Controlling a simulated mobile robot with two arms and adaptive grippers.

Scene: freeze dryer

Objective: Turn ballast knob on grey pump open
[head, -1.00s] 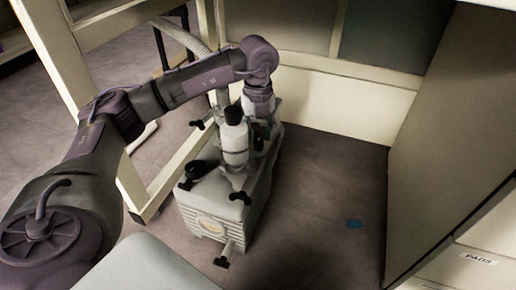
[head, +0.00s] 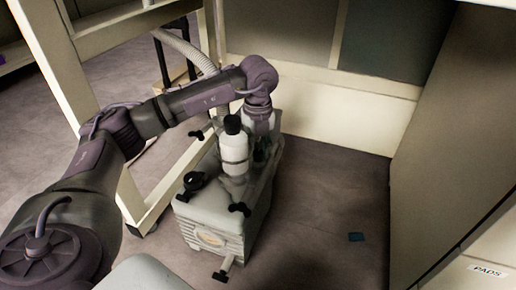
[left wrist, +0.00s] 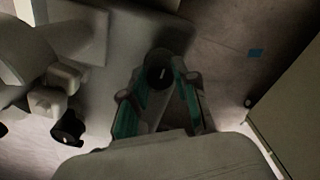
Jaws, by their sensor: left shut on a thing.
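The grey pump (head: 210,215) stands on the floor under the bench, with a white bottle (head: 234,155) upright on top. My left arm reaches over the pump from the left. My left gripper (head: 260,150) points down behind the bottle, and its fingertips are mostly hidden in the head view. My right gripper is not in view.
A ribbed hose (head: 185,45) runs behind the arm. A pale panel (head: 450,140) stands at the right.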

